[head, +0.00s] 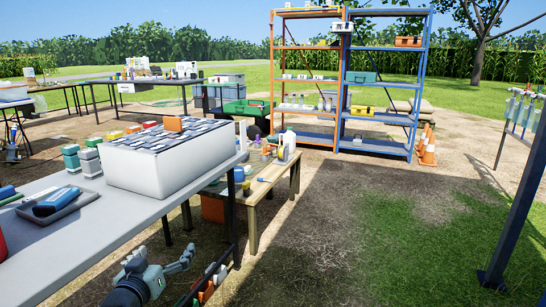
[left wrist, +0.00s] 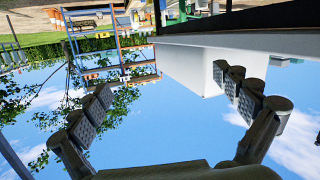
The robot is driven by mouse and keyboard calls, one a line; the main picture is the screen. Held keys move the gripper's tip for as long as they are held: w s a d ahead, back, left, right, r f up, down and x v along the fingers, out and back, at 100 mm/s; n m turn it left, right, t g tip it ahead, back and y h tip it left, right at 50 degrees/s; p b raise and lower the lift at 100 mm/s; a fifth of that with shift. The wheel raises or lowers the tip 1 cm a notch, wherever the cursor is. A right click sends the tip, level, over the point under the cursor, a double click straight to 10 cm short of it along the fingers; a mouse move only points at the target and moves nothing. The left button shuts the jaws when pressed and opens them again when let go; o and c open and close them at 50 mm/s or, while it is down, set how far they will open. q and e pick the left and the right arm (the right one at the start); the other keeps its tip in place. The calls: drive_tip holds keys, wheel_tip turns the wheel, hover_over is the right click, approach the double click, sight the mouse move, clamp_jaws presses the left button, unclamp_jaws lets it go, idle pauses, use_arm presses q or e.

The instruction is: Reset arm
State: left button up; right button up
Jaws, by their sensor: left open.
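My left gripper (head: 162,256) is low in the head view, in front of the near grey table (head: 100,235) and beside its front edge. Its fingers are spread and nothing is between them. In the left wrist view, the gripper (left wrist: 160,82) shows two padded fingers wide apart, with sky and a shelf rack behind the gap. That view is upside down. My right gripper is in neither view.
A white box (head: 170,168) with a sectioned top stands on the near table, next to a tray (head: 58,203). A wooden bench (head: 262,187) with bottles stands beyond. Orange and blue racks (head: 384,148) are at the back. Open ground lies to the right.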

use_arm(q)
drive_tip(key=s+d+f+m+g, duration=0.1)
drive_tip(key=s+f+g, duration=0.3)
drive_tip(key=s+f, duration=0.55)
drive_tip(key=s+f+m+g, duration=0.1)
drive_tip(key=s+f+g, duration=0.35)
drive_tip(key=f, duration=0.75)
drive_tip(key=s+f+g, duration=0.1)
drive_tip(key=s+f, duration=0.2)
drive_tip(key=s, duration=0.4)
drive_tip(key=s+a+f+g+y, duration=0.1)
drive_tip(key=s+f+g, duration=0.1)
drive_tip(key=s+f, duration=0.2)
drive_tip(key=s+f+g+y, duration=0.1)
drive_tip(key=s+f, duration=0.3)
drive_tip(key=s, duration=0.5)
drive_tip(key=shift+s+a+m, duration=0.3)
drive_tip(key=shift+s, duration=0.1)
